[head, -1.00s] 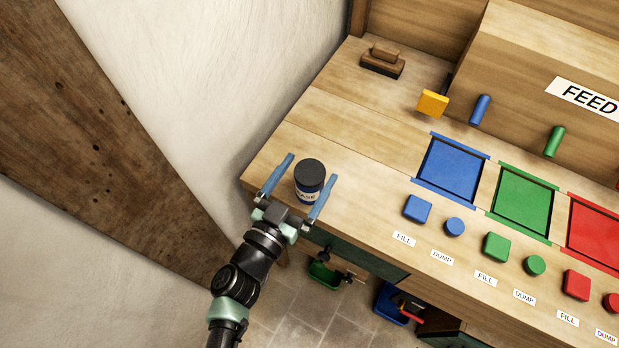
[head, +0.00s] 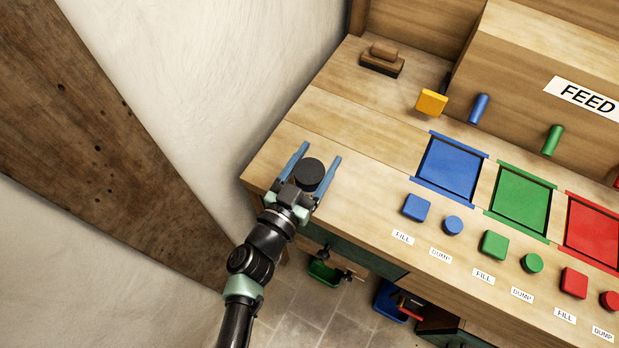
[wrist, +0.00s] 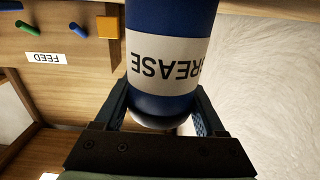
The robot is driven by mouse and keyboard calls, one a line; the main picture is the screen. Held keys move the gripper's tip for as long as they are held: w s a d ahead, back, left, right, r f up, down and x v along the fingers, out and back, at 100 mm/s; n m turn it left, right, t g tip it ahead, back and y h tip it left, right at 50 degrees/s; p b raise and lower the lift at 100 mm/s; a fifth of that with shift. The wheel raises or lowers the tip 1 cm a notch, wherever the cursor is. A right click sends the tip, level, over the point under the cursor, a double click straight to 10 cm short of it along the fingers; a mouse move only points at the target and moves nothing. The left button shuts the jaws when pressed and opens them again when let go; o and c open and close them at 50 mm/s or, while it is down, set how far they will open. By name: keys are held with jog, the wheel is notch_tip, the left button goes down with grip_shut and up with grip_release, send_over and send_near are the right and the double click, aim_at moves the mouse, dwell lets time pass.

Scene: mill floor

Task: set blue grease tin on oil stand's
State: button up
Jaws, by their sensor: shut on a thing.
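The blue grease tin (head: 310,174) has a dark lid and stands upright at the left end of the wooden bench. Its white label with dark letters shows in the wrist view (wrist: 165,62), where the tin fills the middle between the fingers. My gripper (head: 320,160) is shut on the tin, with one blue finger on each side of it. In the head view the gripper hides most of the tin's body, and I cannot tell whether its base touches the bench. I cannot make out an oil stand in these views.
The wooden bench (head: 350,125) is bare right of the tin. Farther right are blue (head: 452,168), green (head: 522,202) and red (head: 595,235) square panels with buttons in front. A brown block (head: 382,60) sits at the back, near a yellow paddle (head: 431,102). A wall rises on the left.

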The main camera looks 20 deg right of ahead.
grip_shut()
notch_tip(320, 180, up, 10)
jog(key=shift+r+p, duration=0.1)
jog(key=shift+p, duration=0.65)
jog(key=s+a+f+n+t+y, duration=0.1)
jog(key=a+n+t+y, duration=0.2)
jog(key=a, duration=0.4)
jog(key=s+a+f+n+t+y, duration=0.1)
jog(key=a+f+n+t+y, duration=0.1)
jog(key=a+y, duration=0.4)
jog(key=shift+s+a+n+t, duration=0.35)
jog(key=shift+a+n+t, duration=0.25)
jog(key=shift+a+n, duration=0.55)
